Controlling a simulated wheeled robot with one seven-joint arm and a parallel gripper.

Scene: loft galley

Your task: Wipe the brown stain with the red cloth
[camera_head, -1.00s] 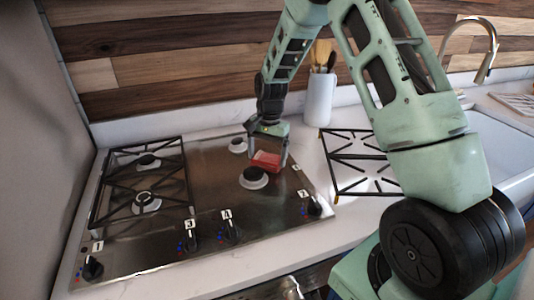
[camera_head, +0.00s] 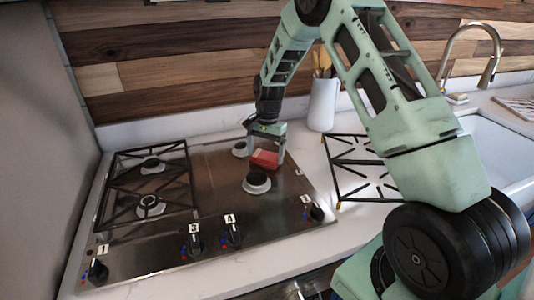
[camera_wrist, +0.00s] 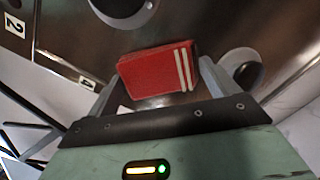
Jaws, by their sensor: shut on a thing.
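The red cloth (camera_head: 264,159) is a folded block with two white stripes, which show in the wrist view (camera_wrist: 155,72). My gripper (camera_head: 266,152) is shut on it, with one finger on each side in the wrist view (camera_wrist: 158,88). The gripper points down over the right half of the steel hob (camera_head: 215,180). The cloth is just behind the front right burner (camera_head: 257,183) and right of the back burner (camera_head: 240,149). I cannot tell whether it touches the steel. I cannot make out the brown stain in either view.
A black grate (camera_head: 150,185) covers the left burners. Another grate (camera_head: 350,165) lies on the white counter right of the hob. A white utensil holder (camera_head: 322,104) stands behind, near the wooden wall. Several knobs (camera_head: 232,236) line the front. A sink (camera_head: 490,150) is at right.

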